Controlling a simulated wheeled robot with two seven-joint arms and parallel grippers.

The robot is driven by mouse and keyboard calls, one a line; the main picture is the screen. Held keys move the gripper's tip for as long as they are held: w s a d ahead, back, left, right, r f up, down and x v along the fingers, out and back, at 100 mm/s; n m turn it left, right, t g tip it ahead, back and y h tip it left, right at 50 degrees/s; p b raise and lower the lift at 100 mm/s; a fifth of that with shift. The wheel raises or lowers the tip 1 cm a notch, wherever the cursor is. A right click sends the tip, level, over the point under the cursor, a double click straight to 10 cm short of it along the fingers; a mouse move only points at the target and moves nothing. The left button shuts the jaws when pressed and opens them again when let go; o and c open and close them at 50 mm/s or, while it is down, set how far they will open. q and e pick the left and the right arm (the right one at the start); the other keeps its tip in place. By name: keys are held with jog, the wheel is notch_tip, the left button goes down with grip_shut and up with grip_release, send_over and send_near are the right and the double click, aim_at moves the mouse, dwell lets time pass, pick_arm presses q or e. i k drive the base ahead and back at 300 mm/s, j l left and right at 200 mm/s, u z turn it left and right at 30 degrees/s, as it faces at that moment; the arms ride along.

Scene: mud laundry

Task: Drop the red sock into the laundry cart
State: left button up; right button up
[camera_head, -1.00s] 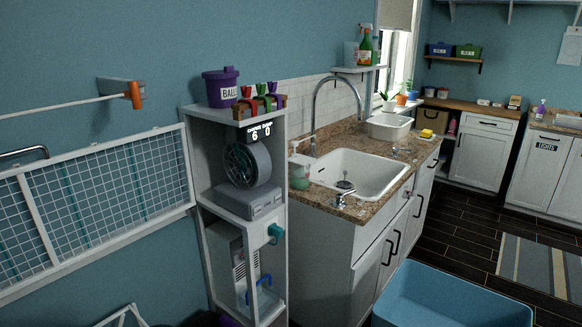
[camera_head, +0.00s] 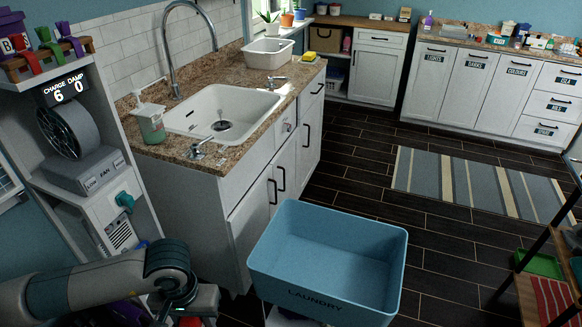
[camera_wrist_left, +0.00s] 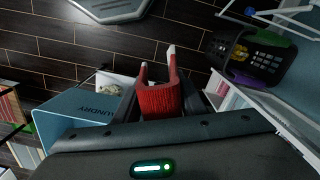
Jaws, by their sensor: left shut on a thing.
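The red sock (camera_wrist_left: 158,100) is in my left gripper (camera_wrist_left: 158,72), in the middle of the left wrist view. The gripper is shut on it. In the head view only a small red patch of the sock (camera_head: 190,321) shows at the bottom edge, under my left wrist; the fingers are mostly hidden there. The light blue laundry cart (camera_head: 325,286), lettered LAUNDRY, stands on the floor to the right of my left gripper, its tub open at the top. It also shows at the left of the wrist view (camera_wrist_left: 62,122), apart from the sock. My right gripper is not in view.
The sink cabinet (camera_head: 240,225) stands behind the cart. A shelf tower with a fan (camera_head: 70,128) is at the left, close to my left arm. A wooden rack (camera_head: 545,270) is at the right. Dark floor (camera_head: 450,240) and a striped rug (camera_head: 480,185) lie clear beyond the cart.

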aim_at(304, 276)
jog(key=i+l+z, duration=0.35)
jog(key=i+l, duration=0.1)
jog(key=i, duration=0.45)
